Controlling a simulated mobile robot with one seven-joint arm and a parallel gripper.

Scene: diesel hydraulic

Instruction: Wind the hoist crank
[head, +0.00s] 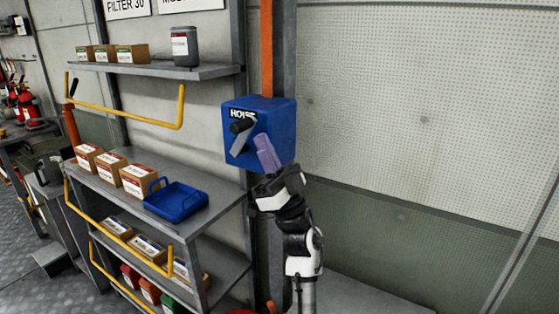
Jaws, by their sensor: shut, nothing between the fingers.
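The blue hoist box (278,122) is mounted on a dark upright post with an orange strip above it. Its crank (242,139) is a grey arm on the front face, with a black knob (241,126) at its upper end and the arm slanting down to the left. My gripper (262,140) is shut and empty, with pale purple fingers pointing up in front of the box's lower front face, just right of the crank arm. I cannot tell whether the fingers touch the crank or the box. My wrist hides the box's lower edge.
Shelves (215,71) with yellow rails stand left of the hoist, holding small boxes, a grey canister (185,46) and a blue tray (176,203). Red extinguishers (27,106) are at far left. The perforated wall (420,110) to the right is clear.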

